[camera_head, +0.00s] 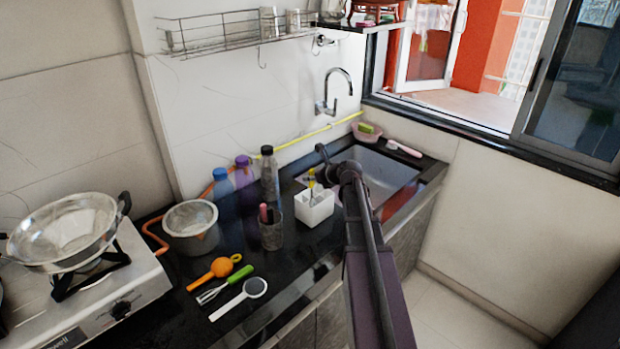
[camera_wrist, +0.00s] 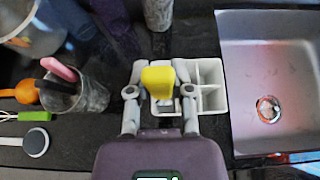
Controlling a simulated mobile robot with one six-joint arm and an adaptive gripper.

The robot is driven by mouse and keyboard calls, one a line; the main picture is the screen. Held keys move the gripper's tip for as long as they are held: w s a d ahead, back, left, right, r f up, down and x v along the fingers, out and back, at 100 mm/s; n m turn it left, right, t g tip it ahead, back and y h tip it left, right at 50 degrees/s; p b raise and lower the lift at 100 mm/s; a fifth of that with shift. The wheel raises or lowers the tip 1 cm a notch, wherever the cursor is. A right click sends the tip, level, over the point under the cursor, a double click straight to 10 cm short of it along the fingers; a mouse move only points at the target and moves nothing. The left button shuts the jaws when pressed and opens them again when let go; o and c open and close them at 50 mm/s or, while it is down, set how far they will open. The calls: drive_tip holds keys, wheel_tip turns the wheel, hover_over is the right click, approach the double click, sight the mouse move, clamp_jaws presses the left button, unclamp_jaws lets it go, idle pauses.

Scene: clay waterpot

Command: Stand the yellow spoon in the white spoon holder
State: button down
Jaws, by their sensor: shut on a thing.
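The white spoon holder (camera_head: 316,212) stands on the black counter, left of the sink. In the wrist view the holder (camera_wrist: 209,101) shows open compartments on its right side. The yellow spoon (camera_wrist: 158,80) is between my gripper's fingers (camera_wrist: 160,106), its yellow end towards the wrist camera. My gripper is shut on it over the left part of the holder. In the head view the yellow spoon (camera_head: 311,175) looks roughly upright above the holder. Its lower end is hidden, so I cannot tell how deep it reaches or whether it touches the bottom.
A clear cup (camera_head: 271,231) with a pink-handled thing stands left of the holder. Bottles (camera_head: 269,174) stand behind it. The sink (camera_head: 385,175) is to the right. Orange, green and white utensils (camera_head: 239,299) lie on the front counter. A metal pot (camera_head: 191,228) stands further left.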

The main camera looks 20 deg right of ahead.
sight(311, 187)
drive_tip(key=shift+f+b, duration=1.9)
drive_tip(key=shift+f, duration=0.15)
drive_tip(key=shift+c, duration=2.2)
unclamp_jaws()
drive_tip(key=shift+f, duration=0.1)
